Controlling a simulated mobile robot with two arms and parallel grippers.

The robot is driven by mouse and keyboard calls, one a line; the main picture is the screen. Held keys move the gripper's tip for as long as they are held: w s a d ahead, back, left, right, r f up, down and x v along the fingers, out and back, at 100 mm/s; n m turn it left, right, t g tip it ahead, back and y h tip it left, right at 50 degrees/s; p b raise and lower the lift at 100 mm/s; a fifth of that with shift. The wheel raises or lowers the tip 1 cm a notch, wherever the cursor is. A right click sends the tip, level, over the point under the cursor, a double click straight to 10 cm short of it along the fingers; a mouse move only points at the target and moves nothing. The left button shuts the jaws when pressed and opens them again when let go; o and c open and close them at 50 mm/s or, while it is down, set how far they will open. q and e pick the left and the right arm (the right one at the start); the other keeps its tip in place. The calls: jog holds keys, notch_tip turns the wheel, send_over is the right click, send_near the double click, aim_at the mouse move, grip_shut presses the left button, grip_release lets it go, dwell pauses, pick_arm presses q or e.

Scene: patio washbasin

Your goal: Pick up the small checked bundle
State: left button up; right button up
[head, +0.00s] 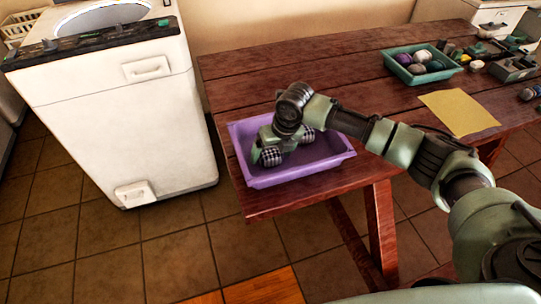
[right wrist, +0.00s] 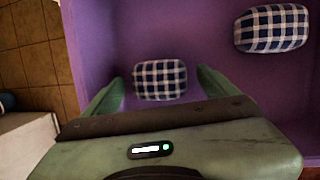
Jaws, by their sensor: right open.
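Two blue-and-white checked bundles lie in a purple tray (head: 320,166). In the head view, one bundle (head: 271,157) is near the tray's front left and the other (head: 307,135) is farther back and right. In the right wrist view, the smaller-looking bundle (right wrist: 160,80) lies between the fingertips, and a larger-looking one (right wrist: 271,28) lies up and right, clear of the fingers. My right gripper (head: 277,143) is open and down inside the tray, with a finger on either side of the smaller-looking bundle. I cannot tell whether the fingers touch it. My left gripper is not in view.
The tray stands at the left end of a reddish wooden table (head: 260,85). A white washing machine (head: 115,120) stands to the left. A teal tray (head: 435,75) of round items, a yellow sheet (head: 459,112) and several small objects are farther right. Purple walls surround the gripper.

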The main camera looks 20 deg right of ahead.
jog(key=c, duration=1.5)
jog(key=shift+c, duration=1)
jog(key=shift+r, duration=0.15)
